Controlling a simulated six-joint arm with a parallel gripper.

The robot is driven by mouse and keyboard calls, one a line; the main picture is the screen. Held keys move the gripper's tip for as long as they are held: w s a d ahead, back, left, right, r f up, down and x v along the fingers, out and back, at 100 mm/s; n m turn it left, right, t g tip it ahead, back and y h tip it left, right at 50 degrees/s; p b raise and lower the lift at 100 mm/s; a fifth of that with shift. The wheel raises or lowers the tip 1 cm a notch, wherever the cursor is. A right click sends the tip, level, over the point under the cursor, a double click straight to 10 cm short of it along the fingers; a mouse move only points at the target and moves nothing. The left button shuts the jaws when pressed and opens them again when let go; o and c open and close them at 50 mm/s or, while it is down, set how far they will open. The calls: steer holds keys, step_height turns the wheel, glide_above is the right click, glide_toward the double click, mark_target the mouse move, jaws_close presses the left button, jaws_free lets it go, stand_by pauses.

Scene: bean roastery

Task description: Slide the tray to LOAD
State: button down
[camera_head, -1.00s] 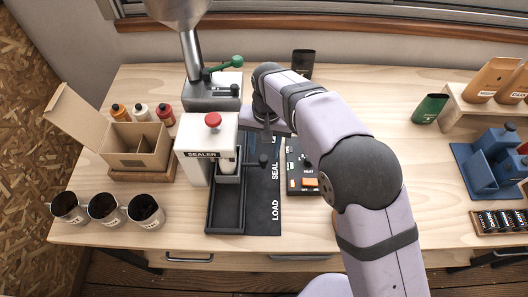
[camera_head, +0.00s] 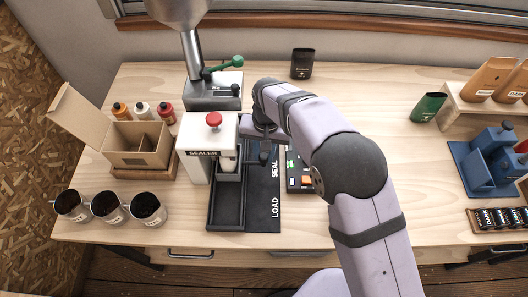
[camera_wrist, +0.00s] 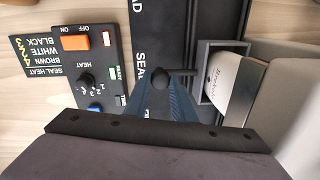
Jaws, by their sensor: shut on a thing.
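The tray (camera_head: 232,178) is a small dark grey box on a black slide base (camera_head: 226,212). It sits under the front of the white sealer, beside the SEAL mark, and the LOAD mark (camera_head: 276,207) lies nearer the front edge. A white pouch (camera_wrist: 226,72) stands in the tray, partly hidden by the sealer. A dark round knob (camera_head: 264,158) on a rod sticks out from the tray's right side. My gripper (camera_wrist: 164,80) is shut on this knob, its blue fingers on either side. In the head view my arm hides most of the gripper.
The sealer (camera_head: 207,135) with a red button stands directly over the tray. A control panel (camera_wrist: 86,52) with switches lies right of the slide in the head view. Dark-filled cups (camera_head: 110,207) stand at front left. The track toward LOAD looks clear.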

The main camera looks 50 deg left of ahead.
steer(key=shift+s, duration=0.1)
steer(key=shift+s+d+b, duration=0.65)
steer(key=shift+s+d, duration=3.95)
steer(key=shift+d, duration=0.05)
steer(key=c, duration=1.5)
jaws_free()
steer(key=shift+s+d, duration=0.1)
steer(key=shift+d+r+b, duration=0.1)
steer(key=shift+r+b, duration=0.9)
steer(key=shift+r, duration=2.7)
